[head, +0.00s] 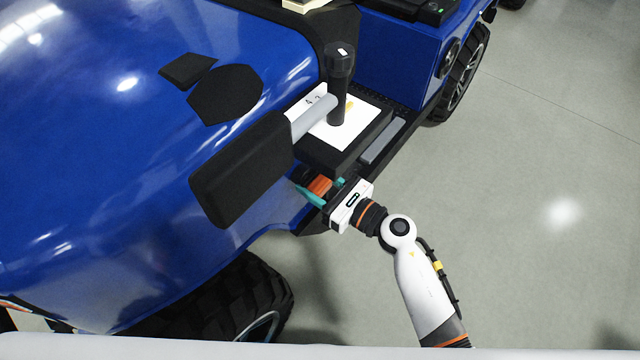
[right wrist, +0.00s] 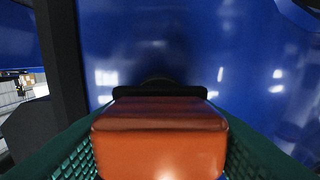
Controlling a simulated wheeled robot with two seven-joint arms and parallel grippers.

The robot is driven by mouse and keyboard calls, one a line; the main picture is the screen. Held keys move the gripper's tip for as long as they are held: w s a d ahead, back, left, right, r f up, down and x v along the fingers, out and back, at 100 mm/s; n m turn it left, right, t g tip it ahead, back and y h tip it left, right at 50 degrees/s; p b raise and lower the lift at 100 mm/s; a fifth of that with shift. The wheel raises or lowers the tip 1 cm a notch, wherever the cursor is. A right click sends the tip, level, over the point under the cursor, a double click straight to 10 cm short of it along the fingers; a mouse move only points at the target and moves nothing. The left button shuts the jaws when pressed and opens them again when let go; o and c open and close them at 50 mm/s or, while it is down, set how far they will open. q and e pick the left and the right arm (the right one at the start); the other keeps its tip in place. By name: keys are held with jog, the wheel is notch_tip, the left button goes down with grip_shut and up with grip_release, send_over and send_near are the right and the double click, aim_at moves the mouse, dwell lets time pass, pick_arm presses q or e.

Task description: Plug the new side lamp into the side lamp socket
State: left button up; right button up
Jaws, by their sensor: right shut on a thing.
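My right gripper (head: 322,188) is shut on an orange side lamp (head: 319,185), with a teal finger on each side of it. In the right wrist view the lamp (right wrist: 160,140) fills the lower middle between the green fingers. Just beyond it is a black mount (right wrist: 160,90) on the blue body panel, which looks like the side lamp socket. The lamp largely covers it, and I cannot tell whether the lamp touches it or sits in it. My left gripper is not in view.
The blue vehicle (head: 110,130) fills the left side. A black mirror (head: 240,172) juts out close to the gripper. A black lever (head: 340,85) rises from a white plate (head: 352,130) above. Grey floor (head: 550,170) at the right is clear.

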jog(key=shift+w+a, duration=0.15)
jog(key=shift+a, duration=0.1)
jog(key=o, duration=1.6)
jog(key=shift+c, duration=0.2)
jog(key=shift+d, duration=0.1)
jog(key=b+v, duration=0.1)
jog(key=v, duration=1.1)
jog(key=shift+b, duration=0.35)
